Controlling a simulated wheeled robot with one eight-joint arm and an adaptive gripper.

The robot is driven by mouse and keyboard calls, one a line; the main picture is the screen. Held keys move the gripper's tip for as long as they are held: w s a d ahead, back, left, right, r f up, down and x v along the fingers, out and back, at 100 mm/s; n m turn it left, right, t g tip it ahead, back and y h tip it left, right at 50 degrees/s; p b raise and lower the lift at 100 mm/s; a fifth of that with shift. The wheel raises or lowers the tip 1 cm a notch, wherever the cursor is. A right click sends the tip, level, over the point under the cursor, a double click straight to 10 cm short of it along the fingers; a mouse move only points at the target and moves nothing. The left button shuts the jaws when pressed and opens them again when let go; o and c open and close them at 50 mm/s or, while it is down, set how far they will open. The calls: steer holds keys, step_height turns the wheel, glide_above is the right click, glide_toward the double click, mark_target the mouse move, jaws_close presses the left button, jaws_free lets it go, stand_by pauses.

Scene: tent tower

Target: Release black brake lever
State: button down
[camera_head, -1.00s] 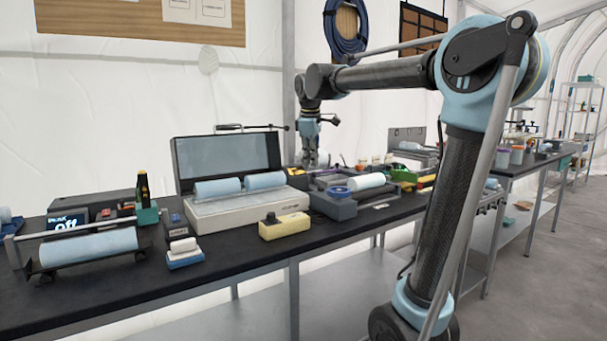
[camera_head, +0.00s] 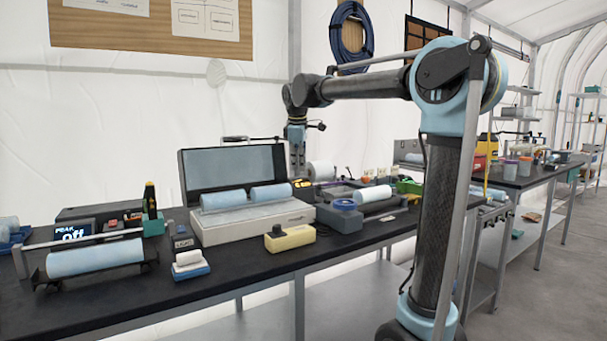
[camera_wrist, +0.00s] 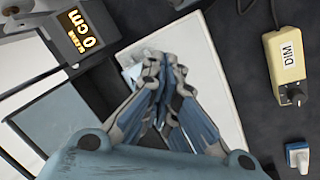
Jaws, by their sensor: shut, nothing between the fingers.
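I cannot clearly make out the black brake lever in either view. A thin dark bar with a black end (camera_head: 236,138) shows above the light box lid in the head view, but I cannot tell whether it is the lever. My gripper (camera_head: 297,172) hangs pointing down at the right end of the light box (camera_head: 240,224). In the wrist view my gripper (camera_wrist: 163,78) is shut and empty, with its fingers over the pale panel of the light box (camera_wrist: 217,75). The fingers hide part of that panel.
A yellow DIM box (camera_head: 290,237) sits in front of the light box. A pale roll on a black stand (camera_head: 95,256) is at the left. A display reading 0 cm (camera_wrist: 82,28) shows in the wrist view. Rolls and small items crowd the right; the bench's front strip is mostly clear.

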mark_target(323, 194)
steer(key=x, duration=0.9)
steer(key=shift+s+d+r, duration=0.15)
steer(key=shift+d+r, duration=0.05)
steer(key=shift+d, duration=0.35)
steer(key=shift+s+d+r, duration=0.15)
steer(key=shift+d+r, duration=0.05)
steer(key=shift+d, duration=0.35)
steer(key=shift+s+d+r, duration=0.15)
steer(key=shift+d+r, duration=0.05)
steer(key=shift+d, duration=0.55)
steer(key=shift+a+r, duration=0.1)
